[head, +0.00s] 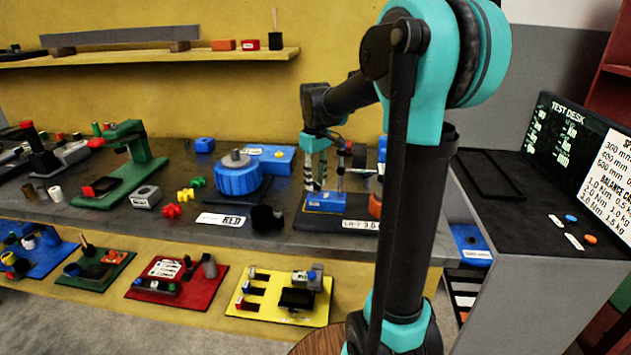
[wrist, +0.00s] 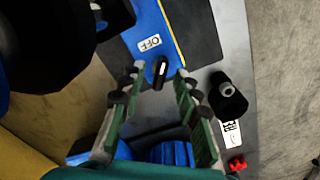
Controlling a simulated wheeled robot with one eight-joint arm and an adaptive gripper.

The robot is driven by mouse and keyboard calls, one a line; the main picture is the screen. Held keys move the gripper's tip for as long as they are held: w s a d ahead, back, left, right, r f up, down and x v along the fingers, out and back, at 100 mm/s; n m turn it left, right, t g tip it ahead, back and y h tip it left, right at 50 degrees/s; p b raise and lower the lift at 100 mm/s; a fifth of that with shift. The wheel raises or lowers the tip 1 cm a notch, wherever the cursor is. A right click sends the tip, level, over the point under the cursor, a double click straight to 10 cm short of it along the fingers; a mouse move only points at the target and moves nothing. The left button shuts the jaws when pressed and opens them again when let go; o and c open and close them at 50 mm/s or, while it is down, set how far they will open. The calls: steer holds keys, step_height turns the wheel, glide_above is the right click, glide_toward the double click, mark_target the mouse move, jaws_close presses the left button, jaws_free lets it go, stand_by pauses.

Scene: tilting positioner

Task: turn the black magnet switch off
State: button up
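The black magnet switch (wrist: 161,73) is a small dark lever with a light mark. It sits at the near end of a blue block with a white OFF label (wrist: 150,43) in the wrist view. In the head view the blue block (head: 326,203) is below my gripper (head: 322,180); the switch itself is not clear there. In the wrist view my gripper (wrist: 159,79) is open, with one finger on each side of the switch and visible gaps. I cannot tell how far above it the fingertips are.
A black rounded object (head: 265,219) stands beside the block and also shows in the wrist view (wrist: 228,96). A blue round table (head: 238,178), red pieces (head: 171,211) and a green press (head: 125,160) stand to the left. An orange object (head: 375,205) is on the right.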

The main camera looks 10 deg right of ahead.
step_height(320, 180, up, 12)
steer(key=shift+f, duration=0.25)
steer(key=o, duration=0.4)
steer(key=shift+o, duration=0.9)
steer(key=shift+r+m, duration=0.2)
steer(key=shift+m, duration=0.5)
step_height(320, 180, up, 5)
steer(key=m, duration=1.7)
glide_above(316, 183)
step_height(316, 183, down, 17)
steer(key=shift+w+f, duration=0.1)
steer(key=c, duration=1.2)
